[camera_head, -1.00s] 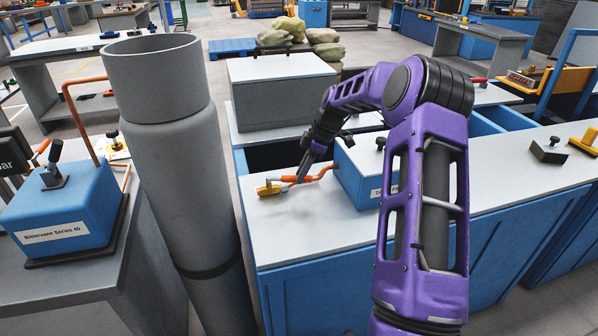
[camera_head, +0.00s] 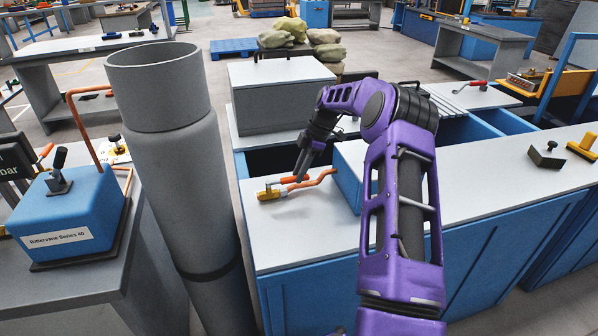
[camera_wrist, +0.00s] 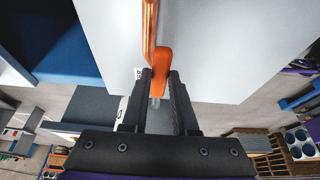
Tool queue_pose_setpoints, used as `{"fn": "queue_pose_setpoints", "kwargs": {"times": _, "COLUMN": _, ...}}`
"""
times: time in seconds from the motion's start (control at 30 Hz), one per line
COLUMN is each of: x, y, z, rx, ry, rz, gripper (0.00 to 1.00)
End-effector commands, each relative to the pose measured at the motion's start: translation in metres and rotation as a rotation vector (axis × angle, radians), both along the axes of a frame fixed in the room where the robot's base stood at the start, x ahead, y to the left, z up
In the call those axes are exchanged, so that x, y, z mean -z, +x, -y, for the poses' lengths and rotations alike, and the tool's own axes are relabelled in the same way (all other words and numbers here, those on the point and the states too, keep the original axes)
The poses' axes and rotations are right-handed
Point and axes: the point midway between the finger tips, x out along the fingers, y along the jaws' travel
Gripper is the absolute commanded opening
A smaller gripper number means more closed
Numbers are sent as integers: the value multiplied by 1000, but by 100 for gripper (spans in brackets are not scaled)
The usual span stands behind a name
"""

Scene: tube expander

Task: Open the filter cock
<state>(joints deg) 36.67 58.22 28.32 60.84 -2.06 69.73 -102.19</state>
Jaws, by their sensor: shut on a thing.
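The filter cock (camera_head: 269,193) is a small yellow valve at the left end of a bent copper pipe (camera_head: 318,182) on the white bench top. Its orange lever (camera_head: 289,180) points right from the valve, a little behind the pipe in the head view. My gripper (camera_head: 302,176) is shut on the lever's free end. In the wrist view, the orange lever (camera_wrist: 161,68) sits between my fingers (camera_wrist: 158,82), beside the copper pipe (camera_wrist: 149,22). The blue box (camera_head: 350,172) joined to the pipe is partly hidden by my arm.
A tall grey cylinder (camera_head: 175,150) stands left of the bench. A grey block (camera_head: 283,95) stands behind the work spot. Another blue box (camera_head: 68,212) with an upright copper pipe is at far left. The bench top (camera_head: 300,222) in front of the cock is clear.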

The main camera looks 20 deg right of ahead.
Motion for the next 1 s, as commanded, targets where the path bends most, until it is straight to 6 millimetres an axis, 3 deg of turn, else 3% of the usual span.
{"fn": "queue_pose_setpoints", "kwargs": {"times": 0.07, "x": 0, "y": 1, "z": 0, "rx": -1, "ry": 0, "rz": 3, "gripper": 0}}
{"fn": "queue_pose_setpoints", "kwargs": {"times": 0.1, "x": 0, "y": 1, "z": 0, "rx": -1, "ry": 0, "rz": 3, "gripper": 32}}
{"fn": "queue_pose_setpoints", "kwargs": {"times": 0.23, "x": 0, "y": 1, "z": 0, "rx": 0, "ry": 0, "rz": 2, "gripper": 56}}
{"fn": "queue_pose_setpoints", "kwargs": {"times": 0.27, "x": 0, "y": 1, "z": 0, "rx": 0, "ry": 0, "rz": 2, "gripper": 57}}
{"fn": "queue_pose_setpoints", "kwargs": {"times": 0.67, "x": -8, "y": 0, "z": 3, "rx": 1, "ry": 0, "rz": 3, "gripper": 57}}
{"fn": "queue_pose_setpoints", "kwargs": {"times": 1.0, "x": -77, "y": -2, "z": 31, "rx": 3, "ry": -2, "rz": 6, "gripper": 57}}
